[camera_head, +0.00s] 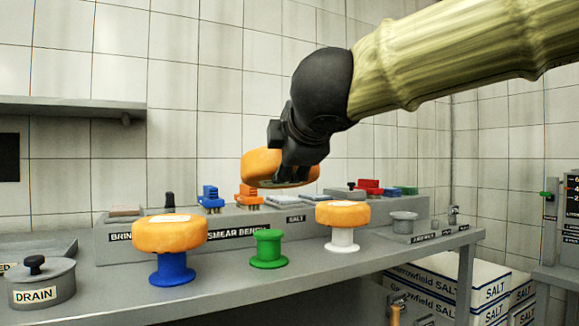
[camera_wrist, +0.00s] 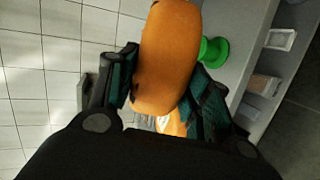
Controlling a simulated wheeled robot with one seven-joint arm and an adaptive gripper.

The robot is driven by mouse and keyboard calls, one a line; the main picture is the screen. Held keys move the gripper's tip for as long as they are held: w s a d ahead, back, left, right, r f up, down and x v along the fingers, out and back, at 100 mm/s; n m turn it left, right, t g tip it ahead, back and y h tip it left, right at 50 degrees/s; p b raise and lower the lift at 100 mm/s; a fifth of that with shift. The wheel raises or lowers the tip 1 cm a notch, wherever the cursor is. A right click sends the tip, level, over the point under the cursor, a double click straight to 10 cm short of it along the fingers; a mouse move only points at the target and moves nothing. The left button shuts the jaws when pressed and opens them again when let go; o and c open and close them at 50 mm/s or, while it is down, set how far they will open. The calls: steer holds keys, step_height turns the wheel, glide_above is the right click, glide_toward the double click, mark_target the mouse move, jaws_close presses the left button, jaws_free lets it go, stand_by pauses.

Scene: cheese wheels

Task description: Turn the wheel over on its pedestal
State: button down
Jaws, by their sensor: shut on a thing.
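My gripper (camera_head: 298,172) is shut on an orange cheese wheel (camera_head: 260,164) and holds it in the air above the empty green pedestal (camera_head: 268,250). The held wheel looks slightly tilted, with a darker patch on its underside. In the wrist view the same wheel (camera_wrist: 167,55) sits between the two fingers, and the green pedestal (camera_wrist: 213,50) shows to its right. A second orange wheel (camera_head: 170,235) with a white label on top rests on the blue pedestal (camera_head: 172,270). A third labelled wheel (camera_head: 343,214) rests on the white pedestal (camera_head: 342,240).
The grey bench (camera_head: 225,284) carries the pedestals. Behind them a raised ledge (camera_head: 235,220) holds blue, orange and red brushes. A lidded DRAIN pot (camera_head: 40,283) stands at the left front. A wall shelf (camera_head: 70,106) is at upper left. Salt boxes (camera_head: 470,285) are below right.

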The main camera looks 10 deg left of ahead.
steer(key=shift+s+d+f+t+y+b, duration=0.15)
steer(key=shift+f+t+y+b, duration=0.45)
steer(key=shift+b, duration=3.95)
steer(key=shift+s+f+t+y+b, duration=0.2)
steer(key=shift+t+b, duration=0.7)
steer(key=shift+b, duration=3.6)
steer(key=shift+f+b, duration=0.1)
steer(key=shift+b, duration=0.9)
